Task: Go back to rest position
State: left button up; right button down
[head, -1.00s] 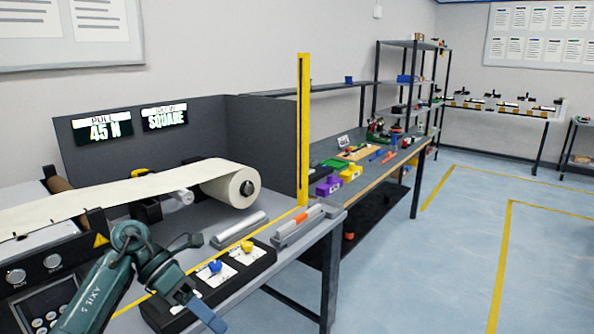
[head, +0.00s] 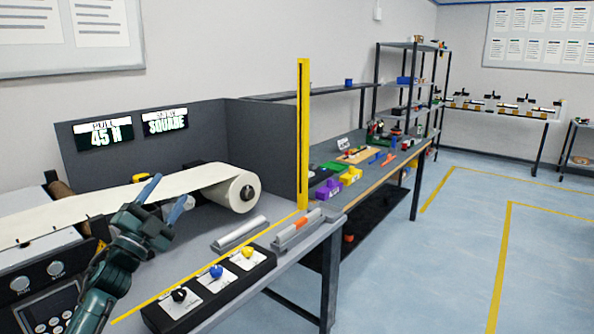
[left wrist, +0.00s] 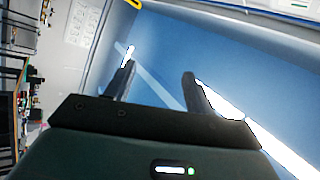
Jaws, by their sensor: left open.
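My left gripper (head: 165,194) is raised in front of the white belt at the left of the head view, with its blue fingers pointing up and away. It is open and empty. In the left wrist view its two dark fingers (left wrist: 157,86) stand apart with nothing between them. My right gripper is in neither view.
A black panel (head: 225,284) with a black, a blue and a yellow knob lies along the front of the conveyor table. A white roll (head: 232,191), a yellow post (head: 303,130) and a grey bar (head: 239,232) stand or lie nearby. The blue floor at right is clear.

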pick_arm(q)
jog(key=w+a+f+n+g+y, duration=0.1)
jog(key=a+f+n+g+y, duration=0.3)
jog(key=f+n, duration=0.3)
jog(key=w+a+f+n+g+y, duration=0.2)
jog(key=a+f+n+y, duration=0.1)
jog(key=f+n+y, duration=0.45)
jog(key=s+d+f+m+g+h, duration=0.1)
jog(key=s+d+f+g+h, duration=0.1)
jog(key=s+d+f, duration=0.6)
jog(key=s+d+f+g+h, duration=0.15)
jog(key=s+d+f, duration=0.25)
jog(key=s+f, duration=0.65)
jog(key=s+d+f+g+h, duration=0.1)
jog(key=s+d, duration=0.3)
jog(key=s, duration=0.6)
jog(key=s+d+f+g+h, duration=0.1)
jog(key=s+d+f, duration=0.2)
jog(key=s, duration=0.7)
jog(key=shift+s+d+f+n, duration=0.2)
jog(key=shift+d+n, duration=0.25)
jog(key=shift+d, duration=0.15)
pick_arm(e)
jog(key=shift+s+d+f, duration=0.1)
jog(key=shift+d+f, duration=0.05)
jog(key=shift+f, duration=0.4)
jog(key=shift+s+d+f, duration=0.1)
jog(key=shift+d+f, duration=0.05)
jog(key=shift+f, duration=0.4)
